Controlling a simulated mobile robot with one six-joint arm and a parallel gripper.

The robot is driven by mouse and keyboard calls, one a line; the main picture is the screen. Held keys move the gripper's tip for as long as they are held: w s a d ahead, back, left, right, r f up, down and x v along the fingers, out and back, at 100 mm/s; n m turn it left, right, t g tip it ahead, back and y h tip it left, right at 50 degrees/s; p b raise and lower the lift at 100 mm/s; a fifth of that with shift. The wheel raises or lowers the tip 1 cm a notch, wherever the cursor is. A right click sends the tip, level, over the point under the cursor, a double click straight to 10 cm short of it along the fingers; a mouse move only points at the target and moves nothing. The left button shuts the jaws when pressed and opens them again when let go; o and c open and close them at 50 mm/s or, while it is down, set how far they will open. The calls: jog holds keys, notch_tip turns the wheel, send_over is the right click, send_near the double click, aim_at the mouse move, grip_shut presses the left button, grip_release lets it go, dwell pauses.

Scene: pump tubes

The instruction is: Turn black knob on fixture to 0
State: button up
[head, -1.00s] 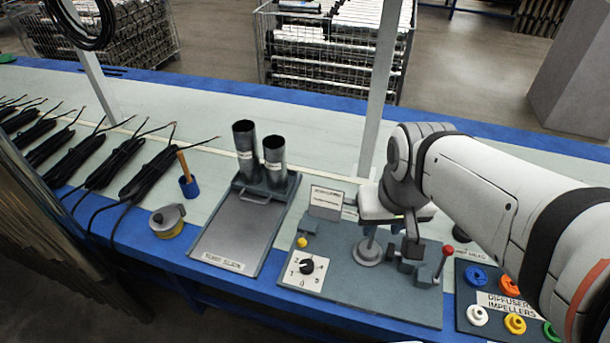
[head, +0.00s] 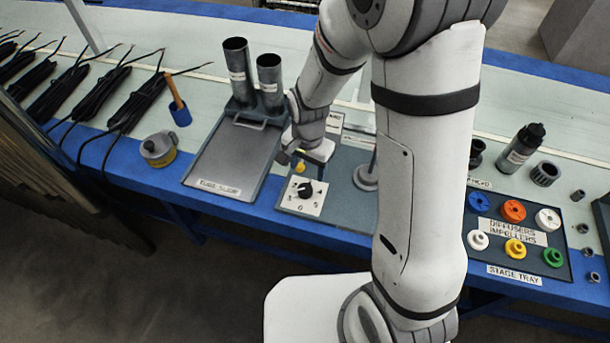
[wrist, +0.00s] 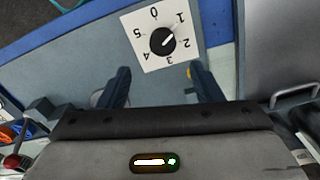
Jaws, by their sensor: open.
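The black knob (head: 305,190) sits on a white numbered dial plate at the front left of the grey fixture (head: 345,208). In the wrist view the knob (wrist: 162,41) shows a white pointer mark that appears to point between 1 and 2; the 0 is at the top of the dial there. My gripper (head: 310,172) is just behind the dial in the head view. In the wrist view my gripper (wrist: 160,75) is open, with its two fingers apart and nothing between them. The knob lies ahead of the fingertips, roughly centred between them, and is not gripped.
A yellow button (head: 300,167) is close to my gripper, beside one finger. A grey tray (head: 220,165) with two upright tubes stands left. The red-knobbed lever (wrist: 14,162) is at the wrist view's lower left. A stage tray (head: 515,268) lies right.

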aim_at(305, 188)
jog(key=shift+a+f, duration=0.2)
jog(key=shift+f, duration=0.35)
jog(key=shift+a+f, duration=0.15)
jog(key=shift+f, duration=0.35)
notch_tip(305, 188, down, 7)
jog(key=shift+f+b, duration=0.1)
jog(key=shift+b, duration=0.4)
jog(key=shift+d, duration=0.1)
jog(key=c, duration=1)
